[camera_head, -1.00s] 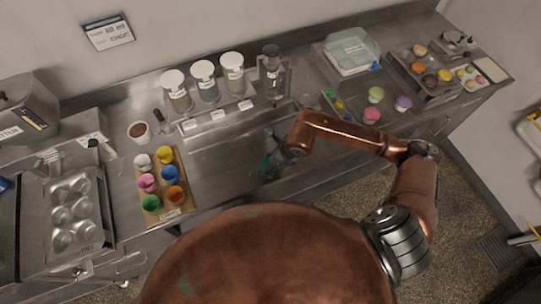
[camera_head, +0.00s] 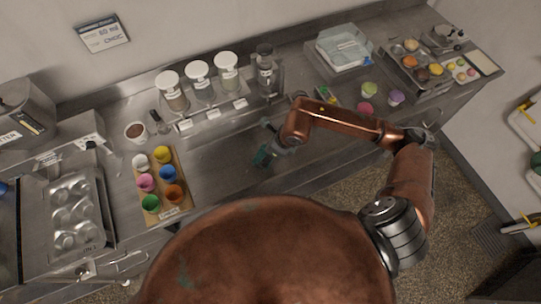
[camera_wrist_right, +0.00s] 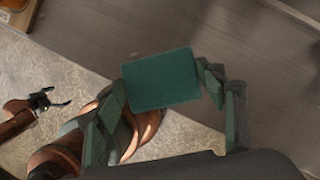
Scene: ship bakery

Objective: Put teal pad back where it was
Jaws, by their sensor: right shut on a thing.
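The teal pad (camera_wrist_right: 160,80) is a flat, rounded rectangle in the right wrist view. My right gripper (camera_wrist_right: 163,86) is shut on it, with a green finger at its left and right edges. In the head view my right gripper (camera_head: 265,154) is over the bare front part of the steel counter (camera_head: 225,155). I cannot tell the pad from the green fingers there. What I take to be my left gripper (camera_wrist_right: 52,99) shows small at the left of the wrist view, empty, its fingers apart. It is not in the head view.
Left of my right gripper, a wooden board (camera_head: 178,205) holds several coloured cups. Lidded jars (camera_head: 200,82) stand behind. A clear box (camera_head: 342,48), coloured cakes (camera_head: 366,109) and a filled tray (camera_head: 425,75) are to the right. A muffin tin (camera_head: 75,215) lies far left.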

